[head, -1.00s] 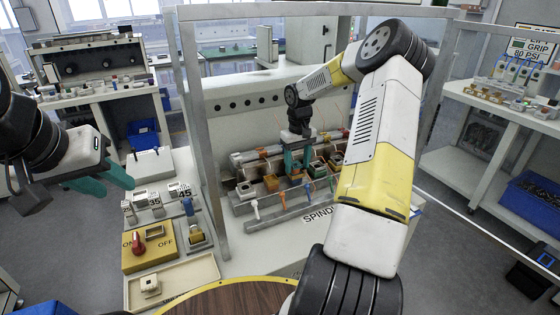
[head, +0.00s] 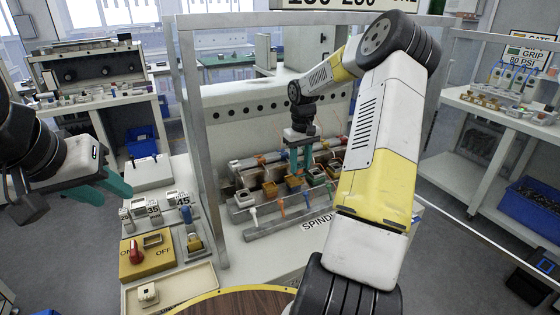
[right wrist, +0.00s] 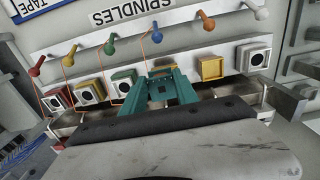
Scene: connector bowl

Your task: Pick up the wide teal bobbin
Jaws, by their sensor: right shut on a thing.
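In the right wrist view a teal bobbin (right wrist: 160,88) shows between the teal fingers of my right gripper (right wrist: 158,90), which is shut on it. Bobbin and fingers are nearly the same colour, so its outline is hard to make out. In the head view my right gripper (head: 300,158) points down just above the row of bobbins on the spindle rack; the held bobbin is hard to tell apart there. My left gripper (head: 117,190) is open and empty at the left, above the floor beside the side bench.
Frame posts (head: 203,140) flank the rack. A yellow switch box (head: 147,254) and a tray (head: 190,285) lie left.

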